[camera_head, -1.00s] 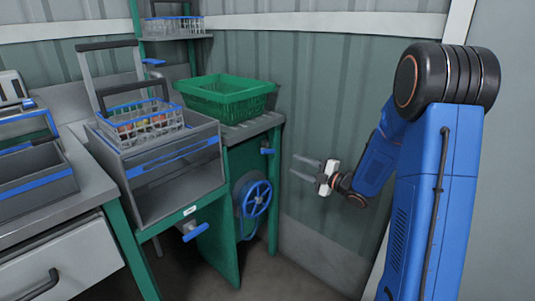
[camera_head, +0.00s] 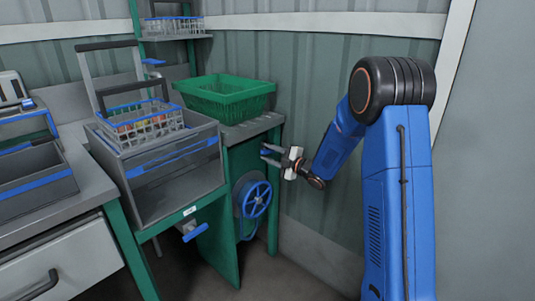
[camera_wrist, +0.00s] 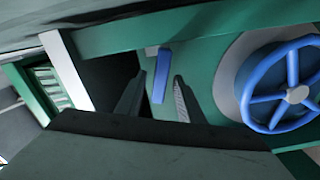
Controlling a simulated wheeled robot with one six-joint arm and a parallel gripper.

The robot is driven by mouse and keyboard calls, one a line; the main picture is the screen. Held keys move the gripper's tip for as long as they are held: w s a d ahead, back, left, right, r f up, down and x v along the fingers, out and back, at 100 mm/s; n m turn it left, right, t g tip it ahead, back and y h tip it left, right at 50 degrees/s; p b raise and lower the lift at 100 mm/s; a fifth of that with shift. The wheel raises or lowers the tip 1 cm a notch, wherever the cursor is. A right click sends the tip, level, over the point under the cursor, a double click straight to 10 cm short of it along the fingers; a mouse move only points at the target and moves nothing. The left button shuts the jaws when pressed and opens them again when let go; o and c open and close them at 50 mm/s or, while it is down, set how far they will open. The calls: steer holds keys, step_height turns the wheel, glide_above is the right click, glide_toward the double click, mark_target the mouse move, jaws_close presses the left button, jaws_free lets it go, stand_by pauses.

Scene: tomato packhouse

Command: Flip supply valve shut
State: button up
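A blue lever handle (camera_head: 265,151) sits on the right side of the green stand, under its top. In the wrist view the blue lever (camera_wrist: 160,76) shows between my two fingers, hanging roughly upright from a small grey mount. My gripper (camera_head: 270,155) is open at this lever, with one finger on each side; the wrist view shows gaps between the fingers (camera_wrist: 157,98) and the lever. A second blue lever (camera_head: 195,232) is on a pipe fitting under the grey bin, below a small white label. The frames do not show which lever is the supply valve.
A blue handwheel (camera_head: 257,198) stands out from the green panel below my gripper. A green crate (camera_head: 225,110) sits on the stand's top. Left are a grey bin (camera_head: 150,190) with a wire basket (camera_head: 140,122). The wall behind is corrugated.

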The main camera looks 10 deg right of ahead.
steer(key=shift+w+a, duration=0.2)
steer(key=shift+w, duration=0.05)
jaws_close()
steer(key=shift+f+n, duration=0.2)
steer(key=shift+n, duration=1.7)
jaws_free()
